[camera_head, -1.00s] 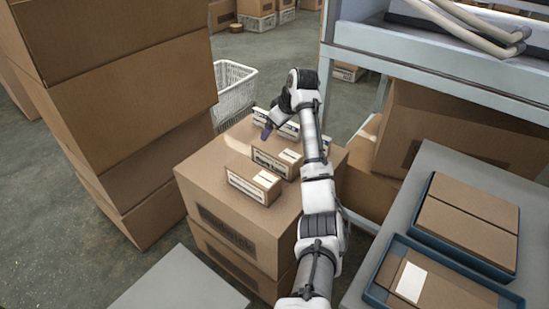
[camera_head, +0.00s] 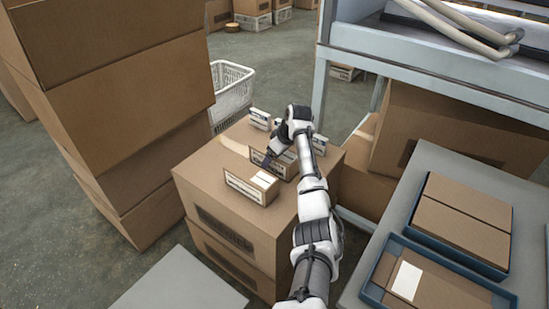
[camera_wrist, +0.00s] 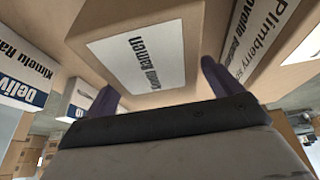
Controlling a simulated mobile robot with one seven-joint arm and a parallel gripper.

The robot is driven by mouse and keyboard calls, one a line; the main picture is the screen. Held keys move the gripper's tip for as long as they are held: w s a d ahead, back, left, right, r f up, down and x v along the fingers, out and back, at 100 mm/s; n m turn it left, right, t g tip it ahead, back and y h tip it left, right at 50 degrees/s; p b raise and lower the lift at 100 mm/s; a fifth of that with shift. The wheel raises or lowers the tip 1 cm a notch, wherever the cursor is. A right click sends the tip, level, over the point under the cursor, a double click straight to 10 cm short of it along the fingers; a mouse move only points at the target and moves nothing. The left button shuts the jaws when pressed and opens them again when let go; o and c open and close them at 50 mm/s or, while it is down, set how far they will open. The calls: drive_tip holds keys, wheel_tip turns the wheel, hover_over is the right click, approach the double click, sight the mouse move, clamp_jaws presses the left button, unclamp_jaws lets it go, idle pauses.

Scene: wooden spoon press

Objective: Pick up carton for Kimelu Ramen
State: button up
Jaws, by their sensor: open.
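Several small labelled cartons stand on a large brown box (camera_head: 205,180) in the head view. The front carton (camera_head: 250,184) and the middle carton (camera_head: 283,163) are close together. My gripper (camera_head: 266,160) reaches down at the middle carton. In the wrist view my gripper (camera_wrist: 160,90) is open. Between and beyond its dark fingers is a carton (camera_wrist: 145,55) whose label ends in "Ramen"; its first word is hard to read. A label reading "Kimelu Ra…" above a blue "Deliv…" band (camera_wrist: 22,75) shows at the left. I cannot tell whether the fingers touch the carton.
A carton labelled "Plimberry" (camera_wrist: 265,40) is close by the right finger. Another small carton (camera_head: 260,118) stands at the back of the large box. A tall box stack (camera_head: 120,100) is left, a white basket (camera_head: 232,95) behind, and a shelf frame (camera_head: 440,65) right.

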drive_tip(key=shift+x, duration=1)
drive_tip(key=c, duration=1.2)
drive_tip(key=shift+r, duration=0.1)
drive_tip(key=shift+c, duration=0.3)
drive_tip(key=shift+r, duration=0.15)
